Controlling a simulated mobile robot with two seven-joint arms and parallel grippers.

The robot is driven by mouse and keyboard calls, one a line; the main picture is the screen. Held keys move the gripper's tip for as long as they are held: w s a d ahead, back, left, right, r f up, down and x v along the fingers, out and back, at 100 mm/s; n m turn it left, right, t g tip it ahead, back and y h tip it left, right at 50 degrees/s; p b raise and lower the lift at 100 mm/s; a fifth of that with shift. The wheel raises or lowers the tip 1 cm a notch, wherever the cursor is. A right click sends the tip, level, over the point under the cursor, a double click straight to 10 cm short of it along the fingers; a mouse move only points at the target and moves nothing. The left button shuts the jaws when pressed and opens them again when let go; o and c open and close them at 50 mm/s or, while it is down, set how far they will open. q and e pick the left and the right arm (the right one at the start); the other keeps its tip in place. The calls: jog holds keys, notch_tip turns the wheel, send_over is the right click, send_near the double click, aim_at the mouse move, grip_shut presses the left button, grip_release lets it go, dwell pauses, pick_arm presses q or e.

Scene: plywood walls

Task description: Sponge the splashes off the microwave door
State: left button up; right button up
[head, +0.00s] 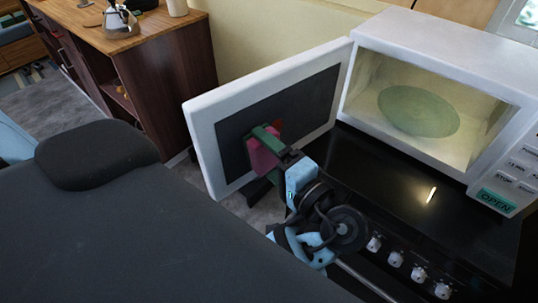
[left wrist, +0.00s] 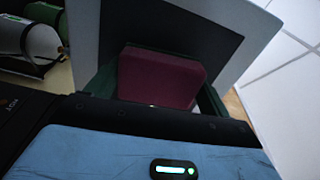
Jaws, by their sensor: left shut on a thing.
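The white microwave (head: 435,50) stands with its door (head: 208,128) swung wide open to the left. The door has a dark inner panel (head: 312,95). A red patch (head: 278,126), which looks like a splash, shows on the panel just behind my gripper's finger. My left gripper (head: 263,142) is shut on a dark pink sponge (head: 262,158) and holds it at the panel. The sponge also shows between the green fingers in the left wrist view (left wrist: 160,78), with the door behind it. I cannot tell whether it touches the panel. The sponge hides part of the panel. My right gripper is not in view.
The microwave's lit inside holds a round greenish plate (head: 418,110). Below is a black glossy stove top (head: 400,175) with several knobs (head: 396,259) along its front. A brown cabinet (head: 175,75) with a wooden top stands behind the door at left. Grey floor (head: 65,108) shows farther left.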

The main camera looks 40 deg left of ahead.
aim_at(281, 123)
pick_arm(q)
jog(key=shift+w+a, duration=0.15)
jog(key=shift+a, duration=0.5)
jog(key=shift+w, duration=0.1)
jog(key=shift+w+d, duration=0.25)
jog(key=shift+w, duration=0.65)
jog(key=shift+w+d, duration=0.25)
jog(key=shift+w, duration=0.65)
jog(key=shift+w+d+r, duration=0.1)
jog(key=shift+w+d, duration=0.15)
jog(key=shift+w, duration=0.65)
jog(key=shift+w+d+r, duration=0.1)
jog(key=shift+w+d, duration=0.15)
jog(key=shift+w, duration=0.6)
jog(key=shift+c, duration=0.3)
